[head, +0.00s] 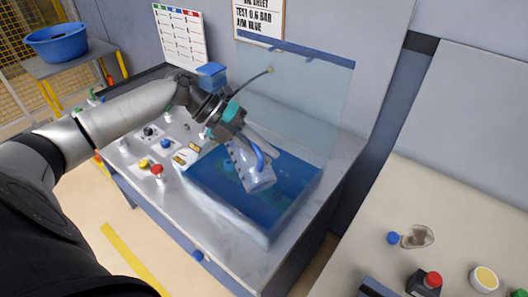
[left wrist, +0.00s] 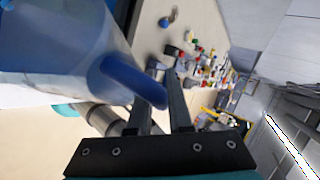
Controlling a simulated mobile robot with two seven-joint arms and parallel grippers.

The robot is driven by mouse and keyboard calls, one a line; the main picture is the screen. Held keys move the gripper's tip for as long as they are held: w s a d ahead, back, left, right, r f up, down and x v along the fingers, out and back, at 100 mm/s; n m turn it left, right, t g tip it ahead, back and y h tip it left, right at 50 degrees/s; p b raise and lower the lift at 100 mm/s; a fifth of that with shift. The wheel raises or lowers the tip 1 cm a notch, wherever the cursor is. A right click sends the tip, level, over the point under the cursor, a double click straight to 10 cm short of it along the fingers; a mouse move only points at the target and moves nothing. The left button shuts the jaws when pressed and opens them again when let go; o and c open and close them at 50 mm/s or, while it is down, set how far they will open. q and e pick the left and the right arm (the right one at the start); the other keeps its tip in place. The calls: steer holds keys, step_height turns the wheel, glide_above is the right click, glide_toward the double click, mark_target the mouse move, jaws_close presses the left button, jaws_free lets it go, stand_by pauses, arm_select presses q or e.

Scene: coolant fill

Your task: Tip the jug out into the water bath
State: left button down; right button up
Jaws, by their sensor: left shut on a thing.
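The jug (head: 250,172), pale and translucent with a blue handle, hangs tilted over the water bath. My left gripper (head: 247,146) is shut on the jug's handle. In the left wrist view the jug (left wrist: 55,55) fills the upper left, and its blue handle (left wrist: 135,82) passes between the fingers (left wrist: 160,105). The water bath (head: 265,237) is a sunken tank of blue water in the metal counter, beneath the jug. I cannot tell whether anything is flowing from the jug. My right gripper is not in view.
A clear panel (head: 310,95) stands behind the bath. A red button (head: 157,170) and several other controls are on the counter to the left. A bench (head: 450,215) with small items is at the right. A blue basin (head: 56,42) stands far left.

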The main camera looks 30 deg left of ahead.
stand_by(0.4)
arm_select(q)
steer(key=shift+w+a+r+h+b, duration=0.3)
steer(key=shift+a+r+b, duration=0.1)
steer(key=shift+b, duration=0.1)
steer(key=shift+w+a+r+n+g+h+b, duration=0.15)
steer(key=shift+a+r+n+g+h+b, duration=0.15)
steer(key=shift+a+r+n+h+b, duration=0.25)
steer(key=shift+d+r, duration=0.15)
steer(key=shift+w+a+r+h+b, duration=0.2)
steer(key=shift+a+h+b, duration=0.15)
steer(key=shift+b, duration=0.2)
steer(key=shift+w+a+r+n+h+b, duration=0.25)
steer(key=shift+a+r+h+b, duration=0.15)
steer(key=shift+r+b, duration=0.1)
steer(key=shift+f, duration=0.1)
stand_by(1.8)
